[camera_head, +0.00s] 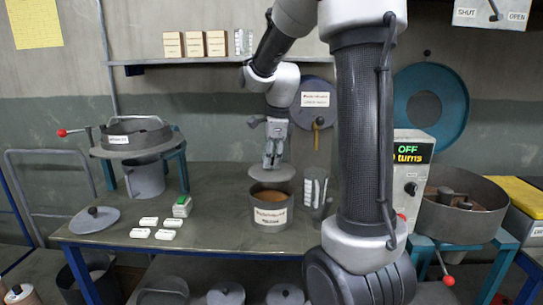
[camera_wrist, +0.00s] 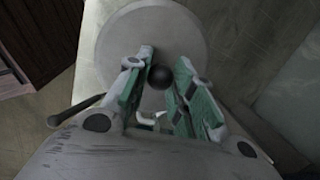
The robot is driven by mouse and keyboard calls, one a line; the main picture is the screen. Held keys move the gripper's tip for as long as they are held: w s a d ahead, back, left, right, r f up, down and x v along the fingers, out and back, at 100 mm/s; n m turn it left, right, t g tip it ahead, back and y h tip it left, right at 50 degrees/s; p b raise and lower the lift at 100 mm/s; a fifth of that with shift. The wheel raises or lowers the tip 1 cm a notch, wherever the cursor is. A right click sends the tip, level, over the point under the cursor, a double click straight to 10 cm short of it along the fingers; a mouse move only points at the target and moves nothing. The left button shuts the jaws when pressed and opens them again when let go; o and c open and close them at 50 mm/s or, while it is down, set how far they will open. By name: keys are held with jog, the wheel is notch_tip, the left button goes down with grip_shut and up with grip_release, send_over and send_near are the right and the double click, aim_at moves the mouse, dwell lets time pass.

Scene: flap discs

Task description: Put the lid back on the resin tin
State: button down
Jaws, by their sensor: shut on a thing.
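A grey round lid (camera_head: 272,173) hangs under my gripper (camera_head: 272,160), which is shut on its knob. In the wrist view the black knob (camera_wrist: 160,77) sits between the green-padded fingers (camera_wrist: 160,85), with the lid's disc (camera_wrist: 160,30) beyond them. The labelled grey tin (camera_head: 271,222) stands upright on the bench below, and brown contents show in its open mouth. The lid is above the tin's rim and apart from it, and looks roughly level. The head view does not settle whether it is exactly centred over the mouth. The label is too small to read surely.
A second grey lid with a dark knob (camera_head: 94,220) lies at the bench's (camera_head: 215,235) left. Several white blocks (camera_head: 149,222) lie to its right. A grey container with pale strips (camera_head: 314,193) stands close right of the tin. A grey pot (camera_head: 145,180) stands behind left.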

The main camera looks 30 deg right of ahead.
aim_at(272, 172)
jog(key=shift+f, duration=2.7)
jog(key=shift+f, duration=0.15)
jog(key=c, duration=1.1)
grip_release()
jog(key=shift+c, duration=0.2)
jog(key=shift+o, duration=0.4)
jog(key=o, duration=0.4)
jog(key=shift+r, duration=3.5)
